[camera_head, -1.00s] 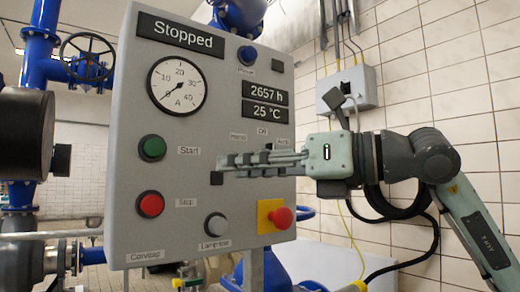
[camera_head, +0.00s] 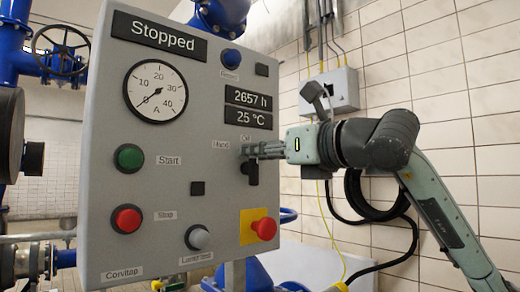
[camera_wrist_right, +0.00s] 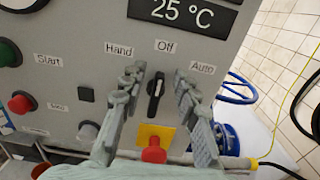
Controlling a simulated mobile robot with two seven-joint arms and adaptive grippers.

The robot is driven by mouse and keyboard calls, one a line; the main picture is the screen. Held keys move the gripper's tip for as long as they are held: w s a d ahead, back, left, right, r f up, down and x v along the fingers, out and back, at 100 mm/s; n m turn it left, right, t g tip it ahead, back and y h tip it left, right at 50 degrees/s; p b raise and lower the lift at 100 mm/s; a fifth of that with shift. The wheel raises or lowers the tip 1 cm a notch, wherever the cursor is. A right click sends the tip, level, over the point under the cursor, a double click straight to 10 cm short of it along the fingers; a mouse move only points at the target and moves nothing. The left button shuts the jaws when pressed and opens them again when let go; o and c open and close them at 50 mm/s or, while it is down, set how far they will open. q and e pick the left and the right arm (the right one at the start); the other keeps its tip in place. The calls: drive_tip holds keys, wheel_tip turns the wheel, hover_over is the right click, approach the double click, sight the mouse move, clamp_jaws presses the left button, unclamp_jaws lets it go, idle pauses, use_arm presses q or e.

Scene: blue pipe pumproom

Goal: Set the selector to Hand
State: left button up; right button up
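The selector is a black knob (camera_wrist_right: 155,96) on the grey control panel (camera_head: 215,205), with its pointer upright toward the Off label. In the right wrist view, the Hand label (camera_wrist_right: 118,49) is at its upper left and the Auto label (camera_wrist_right: 203,68) at its upper right. My right gripper (camera_wrist_right: 159,76) is open, with one finger on each side of the knob in that view; I cannot tell whether they touch it. In the head view, my right gripper (camera_head: 246,151) covers the knob's upper part, and the lower part (camera_head: 252,173) shows below. My left gripper is not in view.
A red knob on a yellow plate (camera_head: 248,239) sits below the selector. The green Start button (camera_head: 129,157), red Stop button (camera_head: 126,219) and grey lamp test button (camera_head: 197,237) are to the left. The display (camera_head: 157,36) reads Stopped.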

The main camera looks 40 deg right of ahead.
clamp_jaws()
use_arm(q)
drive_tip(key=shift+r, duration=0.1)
use_arm(e)
drive_tip(key=shift+n, duration=0.4)
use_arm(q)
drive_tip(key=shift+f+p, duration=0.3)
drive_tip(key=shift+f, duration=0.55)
use_arm(e)
drive_tip(key=n, duration=0.2)
drive_tip(key=a+n, duration=0.1)
drive_tip(key=n, duration=0.4)
drive_tip(key=shift+s+a+f+n, duration=0.1)
drive_tip(key=shift+a+f+n, duration=0.2)
drive_tip(key=shift+a+f, duration=0.1)
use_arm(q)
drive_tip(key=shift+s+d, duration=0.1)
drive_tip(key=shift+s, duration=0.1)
